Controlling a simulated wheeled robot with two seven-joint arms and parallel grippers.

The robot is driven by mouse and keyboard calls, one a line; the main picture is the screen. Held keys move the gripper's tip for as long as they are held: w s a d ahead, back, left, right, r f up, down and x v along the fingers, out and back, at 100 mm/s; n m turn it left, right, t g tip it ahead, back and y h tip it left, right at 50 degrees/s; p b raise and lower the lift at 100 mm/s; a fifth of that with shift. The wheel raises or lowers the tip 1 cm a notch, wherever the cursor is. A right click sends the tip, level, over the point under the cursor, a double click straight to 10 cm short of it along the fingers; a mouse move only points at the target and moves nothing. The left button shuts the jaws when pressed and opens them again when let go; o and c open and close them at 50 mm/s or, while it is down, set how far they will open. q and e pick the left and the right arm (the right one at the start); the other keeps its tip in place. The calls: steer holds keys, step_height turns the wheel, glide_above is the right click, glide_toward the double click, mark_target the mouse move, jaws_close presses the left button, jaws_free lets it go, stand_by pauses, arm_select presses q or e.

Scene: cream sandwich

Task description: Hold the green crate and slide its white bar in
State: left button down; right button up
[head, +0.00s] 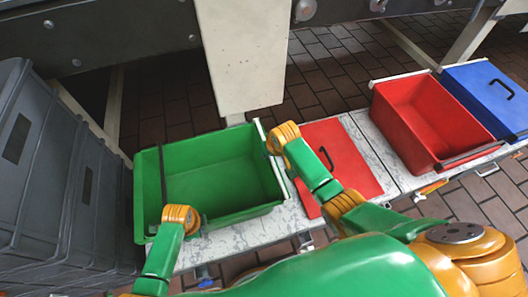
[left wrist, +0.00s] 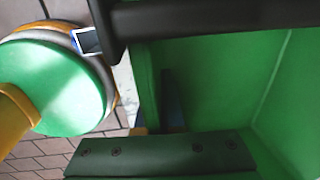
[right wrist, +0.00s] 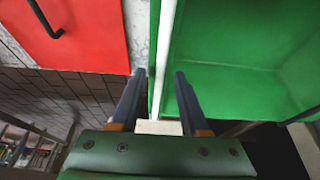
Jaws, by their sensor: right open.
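The green crate (head: 215,180) stands open and empty on the bench, and its inside fills the right of the left wrist view (left wrist: 220,90). Its white bar (head: 264,140) runs along the crate's right rim; it also shows in the right wrist view (right wrist: 165,50). My right gripper (right wrist: 159,74) is open, with one finger on each side of the white bar and rim. My left gripper (head: 198,222) is at the crate's near wall; one finger shows inside the wall, and the other is hidden.
A red lid (head: 340,150) with a black handle lies right of the crate. A red crate (head: 425,120) and a blue lid (head: 490,95) are farther right. Grey stacked crates (head: 60,180) stand close on the left. A pale post (head: 243,60) rises behind the crate.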

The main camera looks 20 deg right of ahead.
jaws_close()
stand_by(1.4)
